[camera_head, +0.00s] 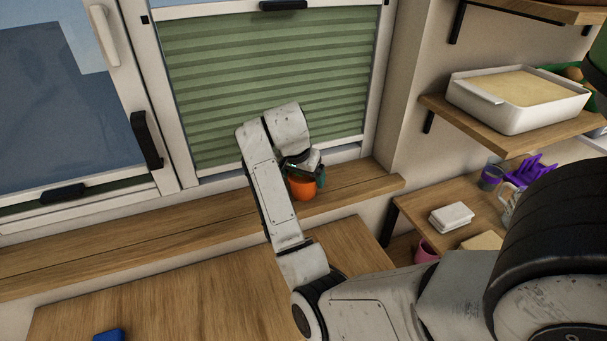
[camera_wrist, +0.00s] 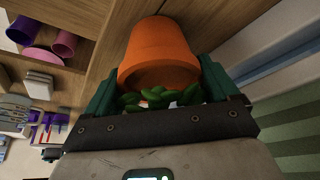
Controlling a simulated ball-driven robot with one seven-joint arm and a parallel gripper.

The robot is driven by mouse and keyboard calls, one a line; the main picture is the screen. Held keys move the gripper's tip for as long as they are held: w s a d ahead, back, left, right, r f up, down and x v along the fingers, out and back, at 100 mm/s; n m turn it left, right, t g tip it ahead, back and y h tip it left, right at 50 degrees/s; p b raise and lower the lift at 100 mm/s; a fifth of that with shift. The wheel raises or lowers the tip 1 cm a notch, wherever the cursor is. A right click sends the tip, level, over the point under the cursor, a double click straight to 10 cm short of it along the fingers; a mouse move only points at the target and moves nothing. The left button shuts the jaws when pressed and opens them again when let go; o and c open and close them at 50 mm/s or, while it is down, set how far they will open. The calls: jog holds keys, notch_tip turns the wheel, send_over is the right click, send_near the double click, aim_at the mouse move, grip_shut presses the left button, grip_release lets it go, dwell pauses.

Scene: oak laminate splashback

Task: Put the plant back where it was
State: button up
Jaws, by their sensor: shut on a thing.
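The plant is in an orange pot (camera_head: 302,188), which appears upright at the windowsill (camera_head: 345,186), near its right end in the head view. I cannot tell whether the pot's base touches the sill. My gripper (camera_head: 305,168) is shut on the plant from above, mostly hidden behind my own arm in that view. In the wrist view the orange pot (camera_wrist: 160,45) and green leaves (camera_wrist: 160,97) sit between the dark green fingers of my gripper (camera_wrist: 160,82).
The window with a green pleated blind (camera_head: 270,85) stands behind the sill. To the right, a shelf holds a white dish (camera_head: 515,100); a lower shelf holds white boxes (camera_head: 452,217) and cups. The sill left of the pot is clear. A blue object (camera_head: 109,335) lies on the wooden counter (camera_head: 190,300).

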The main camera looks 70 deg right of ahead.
jog(key=o, duration=1)
jog(key=shift+f, duration=0.15)
jog(key=shift+o, duration=0.2)
